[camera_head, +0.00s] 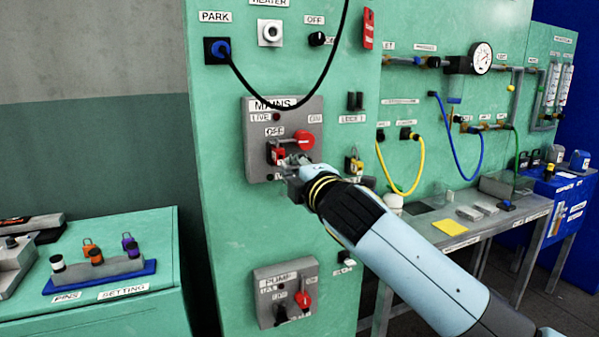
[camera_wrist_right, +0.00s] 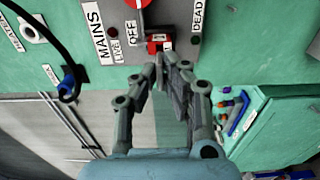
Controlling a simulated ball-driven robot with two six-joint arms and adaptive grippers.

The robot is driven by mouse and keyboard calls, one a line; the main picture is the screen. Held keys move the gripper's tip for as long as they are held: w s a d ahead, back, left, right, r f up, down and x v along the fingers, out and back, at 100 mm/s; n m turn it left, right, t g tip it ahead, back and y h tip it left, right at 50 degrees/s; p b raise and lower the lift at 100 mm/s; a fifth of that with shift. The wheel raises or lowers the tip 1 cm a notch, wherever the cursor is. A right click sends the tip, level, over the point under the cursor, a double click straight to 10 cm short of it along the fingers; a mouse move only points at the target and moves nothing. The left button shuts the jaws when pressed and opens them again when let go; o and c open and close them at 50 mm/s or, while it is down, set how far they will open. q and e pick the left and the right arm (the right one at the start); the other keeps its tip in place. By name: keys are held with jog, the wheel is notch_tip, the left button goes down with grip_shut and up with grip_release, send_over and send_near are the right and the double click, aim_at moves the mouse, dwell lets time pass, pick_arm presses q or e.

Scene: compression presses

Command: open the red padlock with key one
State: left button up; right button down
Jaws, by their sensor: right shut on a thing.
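The red padlock (camera_head: 277,155) hangs on the front of the grey MAINS box, below the OFF label. In the wrist view the red padlock (camera_wrist_right: 156,46) is just beyond my fingertips. My right gripper (camera_head: 290,166) is at the lower part of the MAINS box, close in front of the padlock. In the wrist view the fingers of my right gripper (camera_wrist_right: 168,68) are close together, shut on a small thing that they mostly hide. I cannot make out key one, or whether anything touches the padlock. My left gripper is not in view.
The red MAINS handle (camera_head: 303,140) is close above the gripper. A black cable (camera_head: 262,103) loops above the box from a blue plug (camera_head: 222,48). A yellowish padlock (camera_head: 353,165) hangs right of the box. The PUMP box (camera_head: 286,293) is below.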

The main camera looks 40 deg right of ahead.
jog(key=shift+w+d, duration=0.15)
jog(key=shift+w, duration=0.45)
jog(key=shift+r+p, duration=0.1)
jog(key=shift+p, duration=0.4)
dwell(1.1)
jog(key=shift+x, duration=1.35)
jog(key=c, duration=1.4)
grip_release()
jog(key=v, duration=1.2)
